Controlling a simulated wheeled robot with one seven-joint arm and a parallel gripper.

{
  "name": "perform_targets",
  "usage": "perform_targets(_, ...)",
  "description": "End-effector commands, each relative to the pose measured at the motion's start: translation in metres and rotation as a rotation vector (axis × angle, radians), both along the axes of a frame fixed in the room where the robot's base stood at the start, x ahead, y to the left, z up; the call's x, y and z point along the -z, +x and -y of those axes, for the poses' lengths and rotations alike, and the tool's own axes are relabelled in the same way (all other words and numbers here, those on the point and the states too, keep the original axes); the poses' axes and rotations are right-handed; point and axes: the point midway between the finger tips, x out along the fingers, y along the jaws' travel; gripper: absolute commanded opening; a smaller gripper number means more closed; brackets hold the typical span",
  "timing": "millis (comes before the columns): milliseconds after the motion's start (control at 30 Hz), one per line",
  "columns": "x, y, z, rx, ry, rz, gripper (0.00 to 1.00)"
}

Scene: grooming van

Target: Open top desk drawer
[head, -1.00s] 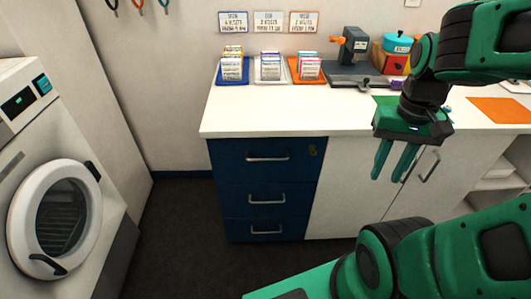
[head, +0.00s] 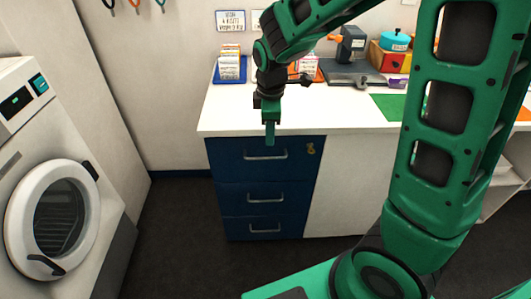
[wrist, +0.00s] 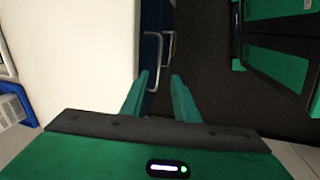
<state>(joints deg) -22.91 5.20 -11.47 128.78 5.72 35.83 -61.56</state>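The top drawer (head: 228,152) is the uppermost of three dark blue fronts under the white desk top, and it looks shut. Its silver bar handle (head: 280,154) is partly behind my finger in the head view. My gripper (head: 270,138) points down in front of the desk edge, just above that handle. In the wrist view my two green fingers are apart with nothing held between them, so the gripper (wrist: 160,84) is open. A drawer handle (wrist: 158,62) shows just beyond the fingertips there. I cannot tell whether a finger touches it.
Two lower drawers (head: 234,197) with bar handles look shut. Card holders and a grey device (head: 352,45) stand on the desk (head: 225,118). A washer (head: 60,215) stands left. The floor (head: 165,225) before the drawers is clear.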

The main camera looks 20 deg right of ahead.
Motion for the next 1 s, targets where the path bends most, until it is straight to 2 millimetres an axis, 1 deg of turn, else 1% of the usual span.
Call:
perform_targets(33, 0.003, 0.003, -0.005, -0.027, -0.005, 0.001, 0.28)
perform_targets(100, 0.006, 0.006, -0.008, -0.048, -0.007, 0.002, 0.28)
perform_targets(167, 0.011, 0.007, -0.008, -0.053, -0.008, 0.002, 0.28)
perform_targets(267, 0.023, 0.009, -0.006, -0.049, -0.009, 0.0, 0.28)
perform_targets(500, 0.064, 0.016, -0.002, -0.044, -0.009, -0.001, 0.28)
perform_targets(700, 0.092, 0.021, 0.0, -0.044, -0.008, 0.0, 0.28)
perform_targets(833, 0.103, 0.024, 0.001, -0.043, -0.008, 0.001, 0.28)
perform_targets(1000, 0.109, 0.025, 0.001, -0.044, -0.007, 0.003, 0.28)
